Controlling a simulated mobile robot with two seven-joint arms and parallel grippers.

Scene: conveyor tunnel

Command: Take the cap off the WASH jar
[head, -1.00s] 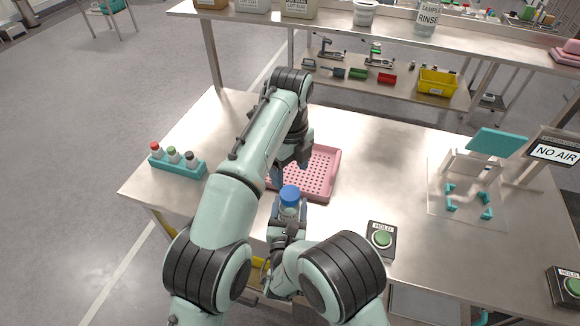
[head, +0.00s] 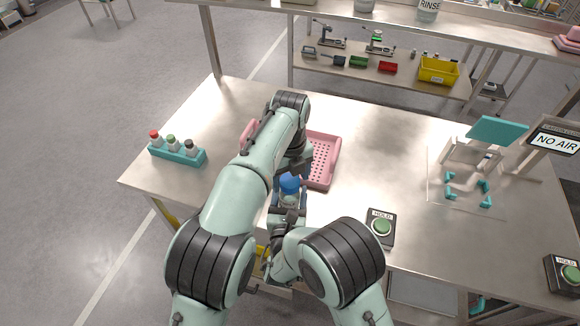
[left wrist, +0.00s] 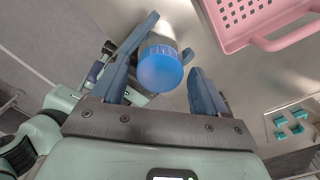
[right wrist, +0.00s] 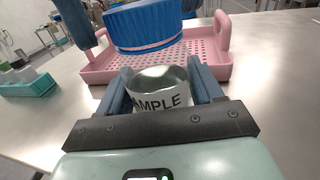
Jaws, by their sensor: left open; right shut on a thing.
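The jar (right wrist: 160,97) is clear with a white label; "AMPLE" shows, the word WASH does not. My right gripper (right wrist: 165,85) is shut on the jar's body and holds it upright at the table's near side. The cap also shows in the head view (head: 290,183) and left wrist view (left wrist: 160,69). My left gripper (left wrist: 172,60) is open with the cap between its fingers, nearer the left finger, a gap at the right.
A pink perforated tray (head: 326,150) lies just behind the jar. A teal rack (head: 178,156) with several small bottles stands at left. A HOLD button box (head: 381,228) is at right. The table's middle right is clear; a teal-and-white fixture (head: 470,170) stands farther right.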

